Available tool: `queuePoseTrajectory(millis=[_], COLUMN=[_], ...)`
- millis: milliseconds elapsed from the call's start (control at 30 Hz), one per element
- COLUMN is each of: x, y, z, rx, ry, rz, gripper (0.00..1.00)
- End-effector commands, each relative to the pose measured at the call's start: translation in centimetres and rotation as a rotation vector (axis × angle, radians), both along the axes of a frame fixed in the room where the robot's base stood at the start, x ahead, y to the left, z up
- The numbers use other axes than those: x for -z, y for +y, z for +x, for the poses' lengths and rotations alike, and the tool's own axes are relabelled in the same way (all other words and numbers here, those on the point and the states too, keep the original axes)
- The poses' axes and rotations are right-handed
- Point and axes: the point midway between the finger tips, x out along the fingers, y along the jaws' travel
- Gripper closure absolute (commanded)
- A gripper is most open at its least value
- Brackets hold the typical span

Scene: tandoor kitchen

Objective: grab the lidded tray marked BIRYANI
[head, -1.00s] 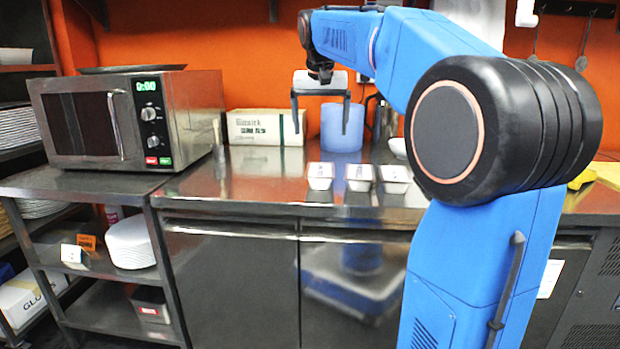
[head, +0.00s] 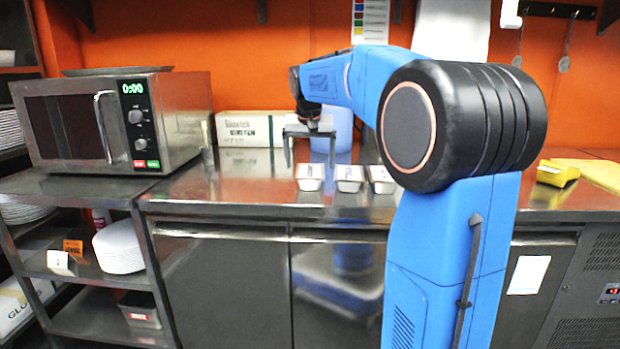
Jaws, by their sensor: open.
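Three small lidded trays stand in a row on the steel counter: a left tray (head: 310,177), a middle tray (head: 349,179) and a right tray (head: 381,180). Their lids carry dark marks too small to read, so I cannot tell which says BIRYANI. The right tray is partly hidden by my arm. My gripper (head: 309,164) points down with its fingers wide apart. It is empty, and in the picture its fingers reach to just above the left tray. I cannot tell the exact gap.
A microwave (head: 118,120) stands at the left on a steel shelf unit. A yellow object (head: 557,173) lies at the right. The counter left of the trays is clear.

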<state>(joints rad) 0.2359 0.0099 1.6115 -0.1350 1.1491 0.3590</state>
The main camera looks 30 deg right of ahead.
Motion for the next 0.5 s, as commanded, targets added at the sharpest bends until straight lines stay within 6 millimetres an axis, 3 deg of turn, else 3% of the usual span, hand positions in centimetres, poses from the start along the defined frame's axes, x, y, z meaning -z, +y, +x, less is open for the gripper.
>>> queuePoseTrajectory(millis=[333, 500], x=[3.8, 4.7], y=[-0.8, -1.1], z=[1.2, 1.6], rx=[0.0, 0.0], ry=[0.004, 0.0], rz=[0.001, 0.0], gripper=[0.07, 0.07])
